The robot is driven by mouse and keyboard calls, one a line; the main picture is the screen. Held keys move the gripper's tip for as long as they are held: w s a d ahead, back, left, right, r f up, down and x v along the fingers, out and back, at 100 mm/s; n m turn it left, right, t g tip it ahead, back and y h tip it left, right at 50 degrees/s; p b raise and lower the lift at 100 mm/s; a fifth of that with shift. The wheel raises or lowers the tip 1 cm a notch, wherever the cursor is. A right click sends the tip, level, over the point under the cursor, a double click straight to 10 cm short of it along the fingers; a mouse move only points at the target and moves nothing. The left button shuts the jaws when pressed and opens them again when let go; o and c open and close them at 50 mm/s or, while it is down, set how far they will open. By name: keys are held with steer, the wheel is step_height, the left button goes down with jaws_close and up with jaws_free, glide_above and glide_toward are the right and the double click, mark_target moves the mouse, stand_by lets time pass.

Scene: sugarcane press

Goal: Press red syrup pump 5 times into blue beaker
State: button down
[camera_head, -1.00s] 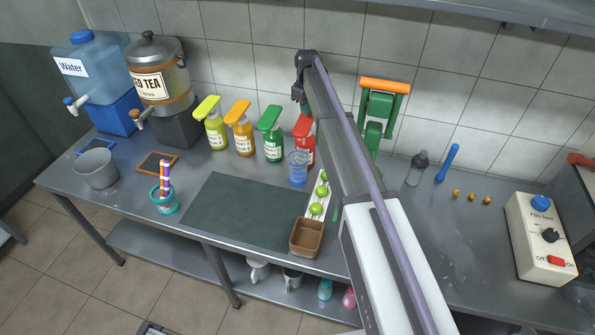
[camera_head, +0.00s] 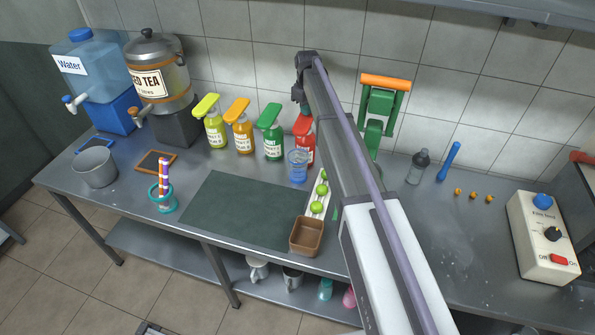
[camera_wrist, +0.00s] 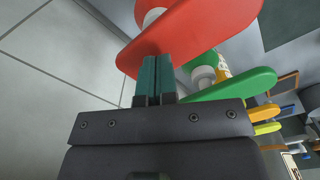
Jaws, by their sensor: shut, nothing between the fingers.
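The red syrup pump bottle (camera_head: 309,150) stands at the right end of the row of pump bottles, partly hidden by my arm. Its red pump head (camera_head: 303,125) fills the upper part of the wrist view (camera_wrist: 195,32). The blue beaker (camera_head: 297,167) stands upright just in front of the red bottle, under the pump's spout side. My gripper (camera_head: 304,108) is at the top of the red pump head. In the wrist view its teal fingers (camera_wrist: 154,68) are together and empty, with tips overlapping the red head. Whether they touch it is hard to tell.
Green (camera_head: 271,140), orange (camera_head: 241,135) and yellow-green (camera_head: 213,130) pump bottles stand to the left. A white tray with limes (camera_head: 317,206) and a brown box (camera_head: 306,238) lie in front. A green press (camera_head: 378,115) stands right of my arm. The dark mat (camera_head: 235,210) is clear.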

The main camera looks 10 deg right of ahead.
mark_target(306, 117)
steer(key=shift+f+b, duration=1.9)
steer(key=shift+f, duration=0.15)
steer(key=shift+r, duration=0.15)
step_height(306, 117, up, 5)
steer(key=p, duration=0.5)
steer(key=shift+f+b, duration=2.4)
steer(key=shift+f, duration=0.15)
steer(key=shift+r, duration=0.15)
steer(key=shift+r+p, duration=2.4)
steer(key=shift+p, duration=0.15)
steer(key=shift+f, duration=0.1)
